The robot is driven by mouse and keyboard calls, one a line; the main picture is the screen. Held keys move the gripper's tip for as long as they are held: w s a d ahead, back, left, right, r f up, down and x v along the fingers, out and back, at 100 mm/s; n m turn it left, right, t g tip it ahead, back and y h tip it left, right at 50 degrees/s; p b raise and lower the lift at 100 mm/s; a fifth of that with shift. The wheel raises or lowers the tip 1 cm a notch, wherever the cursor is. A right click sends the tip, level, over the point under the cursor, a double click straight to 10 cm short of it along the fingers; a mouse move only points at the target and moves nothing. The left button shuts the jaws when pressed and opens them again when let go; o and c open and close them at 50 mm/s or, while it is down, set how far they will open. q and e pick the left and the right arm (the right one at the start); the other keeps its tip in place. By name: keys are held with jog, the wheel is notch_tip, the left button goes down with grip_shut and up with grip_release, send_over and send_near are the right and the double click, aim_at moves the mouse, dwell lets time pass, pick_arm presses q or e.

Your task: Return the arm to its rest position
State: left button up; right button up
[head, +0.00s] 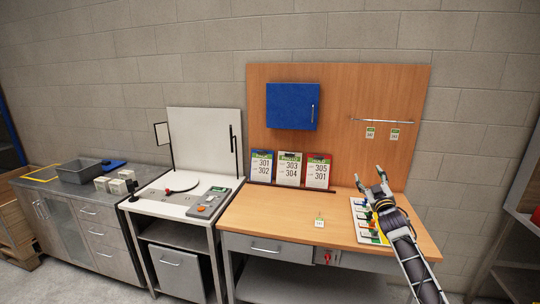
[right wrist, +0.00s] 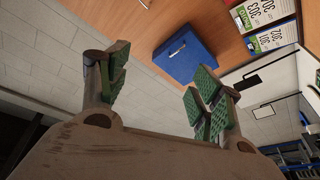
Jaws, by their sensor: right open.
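My right gripper (head: 372,183) is above the right part of the wooden workbench (head: 270,215), with its two fingers spread apart and nothing between them. In the right wrist view the right gripper (right wrist: 158,88) also shows open, with green pads on both fingers and empty space between. Its arm comes in from the lower right of the head view and hides part of a white board with coloured pieces (head: 359,218). My left gripper is in neither view.
A blue cabinet (head: 292,106) hangs on the wooden back panel. Numbered cards (head: 289,169) lean below it. A hook rail (head: 383,121) holds two tags. A small tag (head: 319,222) lies on the bench. A machine table (head: 180,207) and a grey counter (head: 45,184) stand left.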

jog(key=s+a+f+m+g, duration=0.1)
jog(key=s+f+g, duration=0.2)
jog(key=f, duration=1.3)
jog(key=s+f+m+g, duration=0.2)
jog(key=s+f+g, duration=0.1)
jog(key=f, duration=1.4)
jog(key=s+a+f+g, duration=0.2)
jog(key=s+f, duration=0.6)
jog(key=f, duration=0.4)
jog(key=s+a+f+g, duration=0.1)
jog(key=s+f+g, duration=0.2)
jog(key=s+f, duration=0.7)
jog(key=s+a+f+g, duration=0.2)
jog(key=s+f, duration=0.8)
jog(key=s, duration=0.2)
jog(key=s+a+f+g, duration=0.2)
jog(key=s+f, duration=0.9)
jog(key=s, duration=0.1)
jog(key=s+a+f+g, duration=0.1)
jog(key=s+f, duration=0.1)
jog(key=s, duration=0.7)
jog(key=s+a+f+g, duration=0.1)
jog(key=s+f+g, duration=0.1)
jog(key=s, duration=0.8)
jog(key=s+a+f+g, duration=0.1)
jog(key=s+a+f, duration=0.1)
jog(key=s, duration=0.8)
jog(key=shift+f+g+y, duration=0.4)
jog(key=shift+f, duration=0.35)
jog(key=shift+a, duration=0.1)
